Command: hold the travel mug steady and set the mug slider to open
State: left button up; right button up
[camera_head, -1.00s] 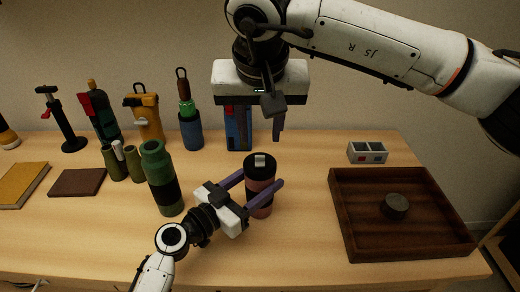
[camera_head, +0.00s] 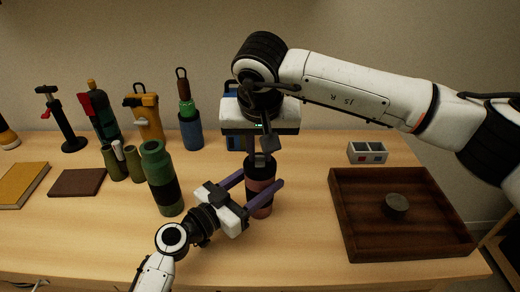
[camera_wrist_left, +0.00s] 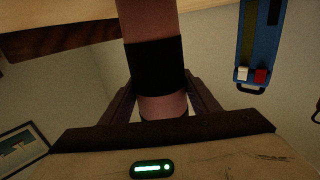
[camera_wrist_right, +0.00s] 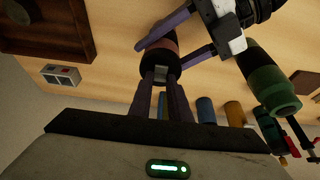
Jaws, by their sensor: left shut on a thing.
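The travel mug (camera_head: 259,190) is pinkish brown with dark bands and stands upright on the table. My left gripper (camera_head: 264,198) is shut on its body, one purple finger on each side; the left wrist view shows the mug (camera_wrist_left: 150,25) between the fingers. My right gripper (camera_head: 261,158) points down at the mug's dark lid from above. In the right wrist view its fingertips (camera_wrist_right: 161,77) are at the lid with a narrow gap between them. The small light mug slider (camera_wrist_right: 161,73) lies at that gap. I cannot tell whether the fingers press on it.
A green bottle (camera_head: 162,180) stands left of the mug, with green binoculars (camera_head: 116,163) behind it. Several tools and bottles line the back. A wooden tray (camera_head: 400,247) with a dark round puck (camera_head: 395,205) lies to the right, with a small grey box (camera_head: 367,152) behind it.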

grip_shut()
jog(key=shift+w, duration=1.15)
jog(key=o, duration=0.8)
grip_release()
jog(key=shift+c, duration=0.2)
jog(key=v, duration=1.2)
